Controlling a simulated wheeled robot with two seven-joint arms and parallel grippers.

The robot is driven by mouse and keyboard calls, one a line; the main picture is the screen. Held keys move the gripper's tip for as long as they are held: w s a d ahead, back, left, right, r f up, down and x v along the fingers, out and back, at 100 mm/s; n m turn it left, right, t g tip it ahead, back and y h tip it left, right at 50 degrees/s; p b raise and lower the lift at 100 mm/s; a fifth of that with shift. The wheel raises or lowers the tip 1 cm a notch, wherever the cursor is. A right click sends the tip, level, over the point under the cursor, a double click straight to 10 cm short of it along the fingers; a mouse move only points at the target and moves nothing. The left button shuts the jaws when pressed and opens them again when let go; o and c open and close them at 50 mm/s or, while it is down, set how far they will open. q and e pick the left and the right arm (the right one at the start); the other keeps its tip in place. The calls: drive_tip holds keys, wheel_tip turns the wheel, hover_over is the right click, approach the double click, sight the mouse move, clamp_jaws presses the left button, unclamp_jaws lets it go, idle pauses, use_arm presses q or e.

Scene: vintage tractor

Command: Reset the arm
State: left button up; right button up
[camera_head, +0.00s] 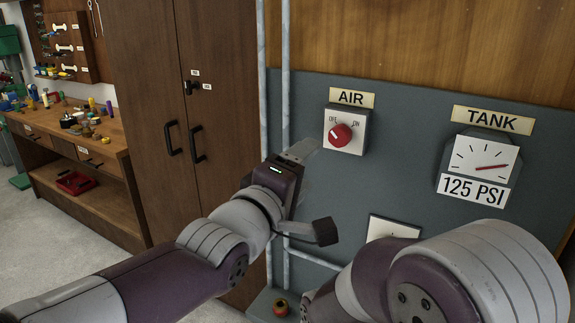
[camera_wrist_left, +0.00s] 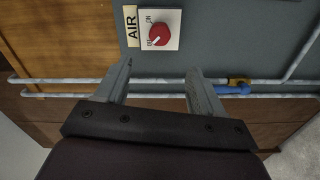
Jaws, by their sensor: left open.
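My left arm comes in from the left in the head view, and its gripper (camera_head: 312,150) is raised in front of the grey panel, just left of and below the AIR switch (camera_head: 345,129). The switch has a red knob (camera_head: 340,135) on a white plate. In the left wrist view the two fingers of the left gripper (camera_wrist_left: 158,82) stand apart with nothing between them. The red knob (camera_wrist_left: 159,36) lies beyond the fingertips, apart from them. Part of my right arm (camera_head: 460,280) fills the lower right of the head view; its gripper is not visible.
A TANK gauge (camera_head: 482,165) reading 125 PSI is on the grey panel (camera_head: 400,125) at right. Pipes (camera_head: 285,70) run up the panel's left edge. A blue valve handle (camera_wrist_left: 232,89) shows in the wrist view. A brown cabinet (camera_head: 150,80) and a cluttered workbench (camera_head: 75,135) stand at left.

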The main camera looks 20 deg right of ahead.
use_arm(q)
drive_tip(key=w+a+f+m+g+y, duration=0.1)
drive_tip(key=w+a+f+y, duration=0.3)
drive_tip(key=a+f, duration=0.6)
drive_tip(key=w+a+f+m+g+y, duration=0.15)
drive_tip(key=a+f+y, duration=0.35)
drive_tip(key=a+f, duration=0.55)
drive_tip(key=s+a+f+m+g+y, duration=0.3)
drive_tip(key=s+a+f+g, duration=0.5)
drive_tip(key=s+a+f, duration=0.6)
drive_tip(key=s+a+y, duration=0.1)
drive_tip(key=s+a, duration=0.1)
drive_tip(key=a, duration=0.1)
drive_tip(key=shift+s+a+f+m+y, duration=0.3)
drive_tip(key=shift+s+f+m, duration=0.05)
